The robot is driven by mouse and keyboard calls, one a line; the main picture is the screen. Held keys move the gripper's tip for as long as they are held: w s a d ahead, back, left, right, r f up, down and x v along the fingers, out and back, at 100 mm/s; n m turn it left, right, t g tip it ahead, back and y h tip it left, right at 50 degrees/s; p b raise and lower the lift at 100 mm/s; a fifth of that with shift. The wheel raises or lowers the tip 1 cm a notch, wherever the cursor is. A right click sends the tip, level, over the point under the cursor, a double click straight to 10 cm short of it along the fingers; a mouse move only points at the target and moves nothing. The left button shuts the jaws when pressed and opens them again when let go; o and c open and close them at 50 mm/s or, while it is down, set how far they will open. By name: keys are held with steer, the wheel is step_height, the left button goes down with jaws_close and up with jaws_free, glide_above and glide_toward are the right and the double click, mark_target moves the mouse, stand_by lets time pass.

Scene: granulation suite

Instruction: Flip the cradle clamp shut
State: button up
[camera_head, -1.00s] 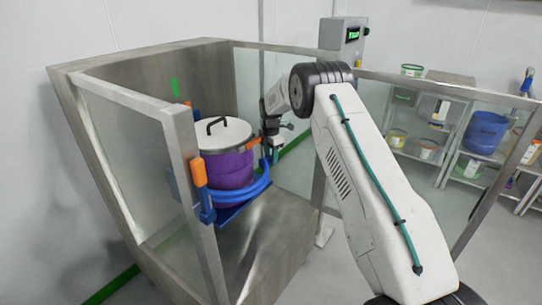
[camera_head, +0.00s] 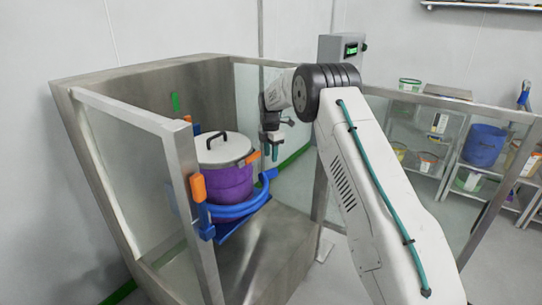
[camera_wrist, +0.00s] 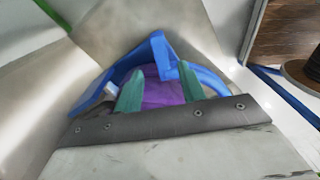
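The blue cradle (camera_head: 238,210) curves around the lower part of a purple drum (camera_head: 229,183) with a white lid (camera_head: 222,148) and black handle. An orange grip (camera_head: 198,187) stands upright on the cradle's left side; a smaller orange piece (camera_head: 252,157) shows at the drum's right. I cannot tell from the pictures how the clamp sits. My gripper (camera_head: 272,153) hangs fingers down just right of the drum, apparently touching nothing. In the wrist view its green fingers (camera_wrist: 160,88) are apart, with the blue cradle (camera_wrist: 158,48) and purple drum (camera_wrist: 160,92) beyond them.
A metal-framed booth with clear panels (camera_head: 130,165) surrounds the cradle. A panel post (camera_head: 183,180) stands close at its left. A control box (camera_head: 342,52) is behind. Shelves with a blue tub (camera_head: 483,145) stand at the right. The metal surface in front of the cradle is clear.

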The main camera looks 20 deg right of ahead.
steer(key=c, duration=0.4)
steer(key=d+f+t, duration=0.1)
steer(key=d+f, duration=0.1)
steer(key=f, duration=0.1)
steer(key=d+f+t+h, duration=0.1)
steer(key=d+f, duration=0.2)
steer(key=d+f+t, duration=0.2)
steer(key=f, duration=0.2)
steer(key=shift+w+d+f+h, duration=0.1)
steer(key=shift+w+d+h, duration=0.2)
steer(key=shift+d+h, duration=0.1)
jaws_close()
steer(key=t+y, duration=0.5)
steer(key=t, duration=0.9)
glide_toward(273, 175)
steer(key=w, duration=0.3)
steer(key=w+a, duration=0.1)
steer(key=w, duration=0.2)
steer(key=shift+w+a, duration=0.2)
steer(key=shift+w, duration=0.15)
